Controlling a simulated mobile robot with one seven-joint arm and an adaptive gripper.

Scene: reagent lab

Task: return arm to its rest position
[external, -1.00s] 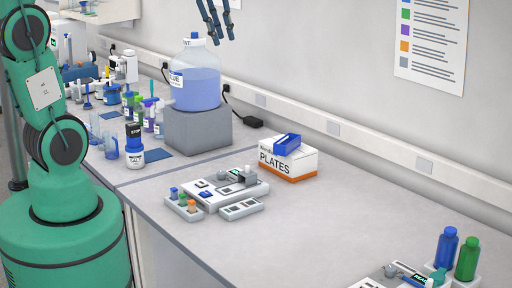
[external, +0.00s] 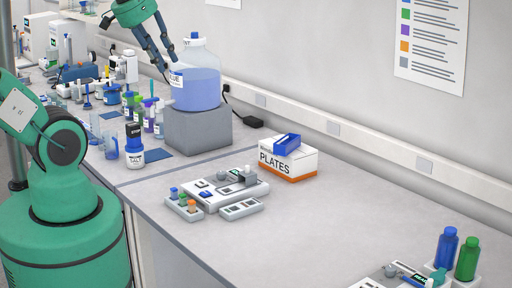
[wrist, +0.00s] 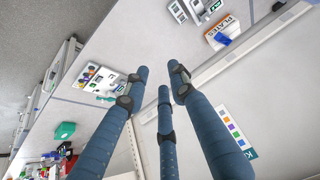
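My gripper (external: 166,62) hangs in the air at the upper left of the external view, with its fingers pointing down. In the picture its tips overlap the large bottle of blue liquid (external: 196,88); I cannot tell how near they are in depth. In the wrist view my gripper (wrist: 157,80) shows blue-grey fingers spread apart with nothing between them. My green arm is bent, and its middle links run out of the external view at the left.
The blue bottle stands on a grey block (external: 198,130). Bottles and glassware crowd the bench's left part, including a salt jar (external: 134,158). A PLATES box (external: 288,162) stands near the wall, and a blue and a green bottle (external: 467,258) at right.

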